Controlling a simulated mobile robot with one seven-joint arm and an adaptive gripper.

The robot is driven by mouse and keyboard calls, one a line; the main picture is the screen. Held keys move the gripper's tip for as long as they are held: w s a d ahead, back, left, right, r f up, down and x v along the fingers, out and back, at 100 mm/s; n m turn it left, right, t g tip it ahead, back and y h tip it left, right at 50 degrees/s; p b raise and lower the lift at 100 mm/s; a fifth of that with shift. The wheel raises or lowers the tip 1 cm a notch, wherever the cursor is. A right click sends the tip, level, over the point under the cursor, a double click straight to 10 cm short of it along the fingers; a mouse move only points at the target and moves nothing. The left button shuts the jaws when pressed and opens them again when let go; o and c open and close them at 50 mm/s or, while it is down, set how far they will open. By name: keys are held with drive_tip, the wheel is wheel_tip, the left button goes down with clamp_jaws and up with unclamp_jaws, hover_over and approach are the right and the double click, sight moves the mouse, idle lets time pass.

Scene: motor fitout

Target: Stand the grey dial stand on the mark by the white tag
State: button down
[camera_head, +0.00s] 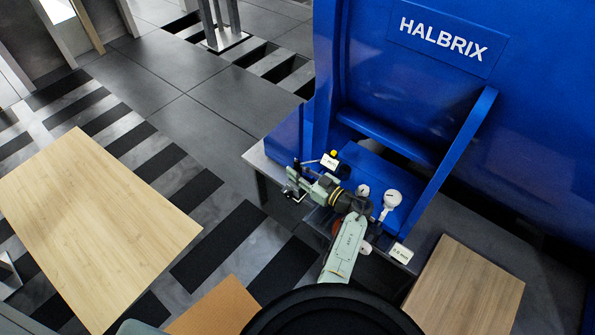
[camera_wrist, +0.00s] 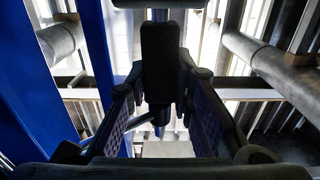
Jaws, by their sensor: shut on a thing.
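In the wrist view my gripper (camera_wrist: 161,106) has its two dark padded fingers on either side of a dark upright post, which I take for the grey dial stand (camera_wrist: 160,118). The post looks roughly upright; its foot and dial are hard to make out. In the head view my arm crowds the bench and the fingers cannot be picked out clearly. Two white round dials show there, one larger (camera_head: 392,198) and one smaller (camera_head: 363,190); I cannot tell which is held. One white tag (camera_head: 401,253) lies at the bench's front right, another (camera_head: 330,161) at its back left. The mark is not discernible.
A big blue machine housing (camera_head: 445,45) rises behind the bench, with a slanting blue strut (camera_head: 450,165) at the right. A wooden top (camera_head: 465,290) is at lower right, a pale table (camera_head: 95,215) at left.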

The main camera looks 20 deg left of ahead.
drive_tip(key=shift+f, duration=0.15)
idle(0.3)
drive_tip(key=c, duration=1.4)
unclamp_jaws()
drive_tip(key=shift+f, duration=0.1)
drive_tip(key=shift+o, duration=0.3)
drive_tip(key=shift+s+f, duration=0.1)
drive_tip(key=shift+f, duration=0.1)
drive_tip(key=v, duration=1.2)
drive_tip(key=shift+r, duration=0.2)
